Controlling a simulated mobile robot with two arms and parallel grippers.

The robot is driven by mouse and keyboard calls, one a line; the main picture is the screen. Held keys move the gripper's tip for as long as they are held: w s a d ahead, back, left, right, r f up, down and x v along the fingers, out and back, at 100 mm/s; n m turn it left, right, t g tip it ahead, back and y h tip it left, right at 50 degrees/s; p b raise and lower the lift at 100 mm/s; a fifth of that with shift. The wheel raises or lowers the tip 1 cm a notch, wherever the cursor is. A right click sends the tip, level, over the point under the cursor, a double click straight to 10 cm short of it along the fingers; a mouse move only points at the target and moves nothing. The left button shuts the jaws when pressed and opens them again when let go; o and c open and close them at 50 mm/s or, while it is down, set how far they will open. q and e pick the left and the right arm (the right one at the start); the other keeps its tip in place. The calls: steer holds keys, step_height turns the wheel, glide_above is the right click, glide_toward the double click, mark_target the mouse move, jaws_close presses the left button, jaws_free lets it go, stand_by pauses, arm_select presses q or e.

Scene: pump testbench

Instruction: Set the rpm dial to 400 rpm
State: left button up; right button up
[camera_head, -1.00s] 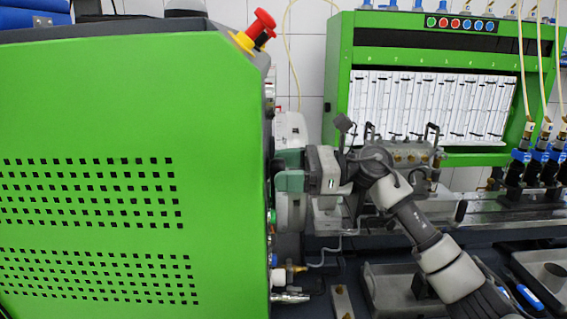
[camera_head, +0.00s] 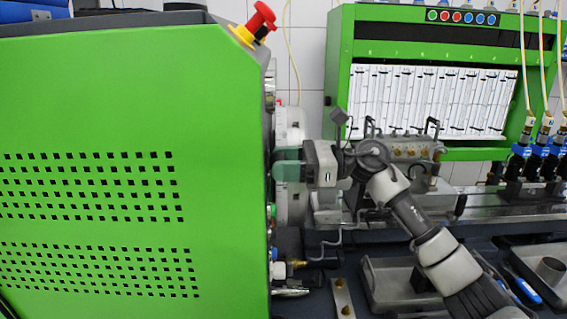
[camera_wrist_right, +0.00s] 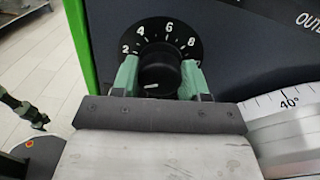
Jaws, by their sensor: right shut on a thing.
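The rpm dial (camera_wrist_right: 159,68) is a round black knob in the right wrist view. It sits on a black disc whose visible white numbers include 2, 4, 6 and 8. The knob's white mark shows on its near face, pointing to the lower left, away from the numbers. My right gripper (camera_wrist_right: 160,80) has its green fingers on both sides of the knob, shut on it. In the head view my right gripper (camera_head: 287,168) reaches the right side of the green cabinet, which hides the dial. My left gripper is not in view.
The green cabinet (camera_head: 120,110) fills the left, with a red stop button (camera_head: 262,20) on top. A white graduated wheel (camera_wrist_right: 285,110) is close beside my right gripper. A metal rail (camera_head: 500,208) and grey trays (camera_head: 380,300) lie to the right.

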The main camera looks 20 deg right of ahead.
steer(key=m+p, duration=0.1)
steer(key=m, duration=0.2)
steer(key=shift+r+m, duration=0.15)
steer(key=shift+m, duration=0.15)
steer(key=m+p, duration=0.2)
steer(key=m, duration=0.1)
steer(key=shift+m, duration=0.4)
steer(key=m+p, duration=0.2)
steer(key=m, duration=0.1)
steer(key=shift+r+m, duration=0.1)
steer(key=shift+m, duration=0.2)
steer(key=shift+m+p, duration=1.8)
steer(key=shift+m, duration=0.5)
steer(key=o, duration=0.9)
steer(key=shift+f, duration=0.2)
steer(key=shift+o, duration=0.2)
